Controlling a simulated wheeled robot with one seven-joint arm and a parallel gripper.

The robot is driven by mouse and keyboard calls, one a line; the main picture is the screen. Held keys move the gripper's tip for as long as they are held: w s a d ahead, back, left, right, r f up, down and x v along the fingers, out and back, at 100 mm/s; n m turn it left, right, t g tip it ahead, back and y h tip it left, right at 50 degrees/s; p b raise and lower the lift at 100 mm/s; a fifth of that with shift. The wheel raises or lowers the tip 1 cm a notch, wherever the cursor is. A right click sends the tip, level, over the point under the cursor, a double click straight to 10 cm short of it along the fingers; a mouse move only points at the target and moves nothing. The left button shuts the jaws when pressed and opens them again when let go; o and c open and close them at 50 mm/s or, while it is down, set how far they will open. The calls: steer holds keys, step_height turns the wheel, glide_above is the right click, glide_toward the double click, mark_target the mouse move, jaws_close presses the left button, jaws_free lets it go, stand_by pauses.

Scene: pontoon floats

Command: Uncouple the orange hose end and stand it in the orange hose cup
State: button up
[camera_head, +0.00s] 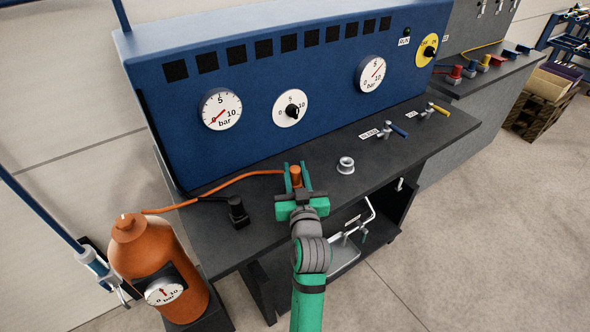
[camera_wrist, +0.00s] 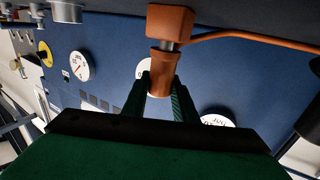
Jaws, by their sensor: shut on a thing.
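The orange hose end (camera_head: 296,174) is between the fingers of my gripper (camera_head: 295,184), over the front part of the dark bench. In the wrist view the hose end shows as an orange block (camera_wrist: 170,20), a short metal neck and an orange cylinder (camera_wrist: 162,64). The green fingers (camera_wrist: 161,88) are shut on the cylinder. The orange hose (camera_head: 215,191) runs left to the orange tank (camera_head: 130,243). I cannot tell whether the hose end touches the bench or a fitting under it. I cannot make out an orange hose cup.
A silver fitting (camera_head: 346,166) stands just right of my gripper. A black fitting (camera_head: 238,212) with a dark hose stands to the left. Two valves with blue (camera_head: 398,130) and yellow (camera_head: 441,110) handles are farther right. The blue gauge panel (camera_head: 260,85) rises behind.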

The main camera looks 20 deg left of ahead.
steer(key=shift+f, duration=0.55)
steer(key=o, duration=1.2)
steer(key=v, duration=1)
steer(key=shift+s+d, duration=0.2)
steer(key=shift+s, duration=0.15)
steer(key=shift+w, duration=0.1)
